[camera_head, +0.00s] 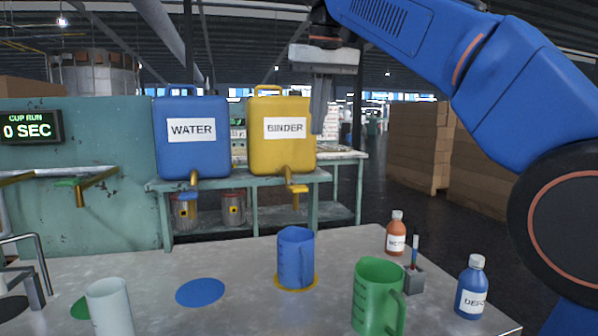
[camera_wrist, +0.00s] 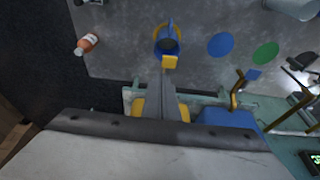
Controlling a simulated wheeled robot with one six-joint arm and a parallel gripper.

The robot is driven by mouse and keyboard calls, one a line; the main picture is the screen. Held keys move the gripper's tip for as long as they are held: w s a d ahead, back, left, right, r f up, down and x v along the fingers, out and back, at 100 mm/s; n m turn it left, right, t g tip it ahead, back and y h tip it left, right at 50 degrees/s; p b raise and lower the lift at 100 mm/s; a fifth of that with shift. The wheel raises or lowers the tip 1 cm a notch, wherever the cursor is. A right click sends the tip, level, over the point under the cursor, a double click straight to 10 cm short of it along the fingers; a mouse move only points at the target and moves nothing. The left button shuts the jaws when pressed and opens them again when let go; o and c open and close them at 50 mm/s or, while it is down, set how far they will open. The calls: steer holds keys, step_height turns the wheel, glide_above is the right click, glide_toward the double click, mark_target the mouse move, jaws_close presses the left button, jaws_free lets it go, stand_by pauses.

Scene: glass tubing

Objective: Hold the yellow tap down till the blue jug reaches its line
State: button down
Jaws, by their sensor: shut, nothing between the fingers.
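The yellow BINDER canister (camera_head: 265,155) stands on a green shelf. Its yellow tap (camera_head: 297,188) points out toward the table and also shows in the wrist view (camera_wrist: 170,62). The blue jug (camera_head: 293,262) stands upright on a yellow disc below and in front of the tap. In the wrist view the jug (camera_wrist: 168,33) shows from above with a dark inside. I cannot make out its line or any liquid level, and no stream shows. My gripper (camera_head: 318,132) is shut and empty, pointing down above the tap, apart from it. Its fingers also show in the wrist view (camera_wrist: 168,76).
The blue WATER canister (camera_head: 190,150) stands to the left with a blue-handled tap (camera_head: 191,195). A green jug (camera_head: 372,300), a white cup (camera_head: 112,308), a blue bottle (camera_head: 471,290) and an orange bottle (camera_head: 396,238) stand on the table. The display (camera_head: 30,128) reads CUP RUN 0 SEC.

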steer(key=shift+w+a+r, duration=0.2)
steer(key=shift+a, duration=0.3)
steer(key=shift+w+a+r, duration=0.25)
steer(key=shift+a, duration=0.2)
steer(key=shift+w+a+r, duration=0.2)
steer(key=shift+a, duration=0.3)
steer(key=shift+f, duration=0.1)
glide_above(299, 187)
steer(key=f, duration=1.2)
steer(key=shift+s+d, duration=0.15)
steer(key=shift+s, duration=0.15)
steer(key=shift+f, duration=0.7)
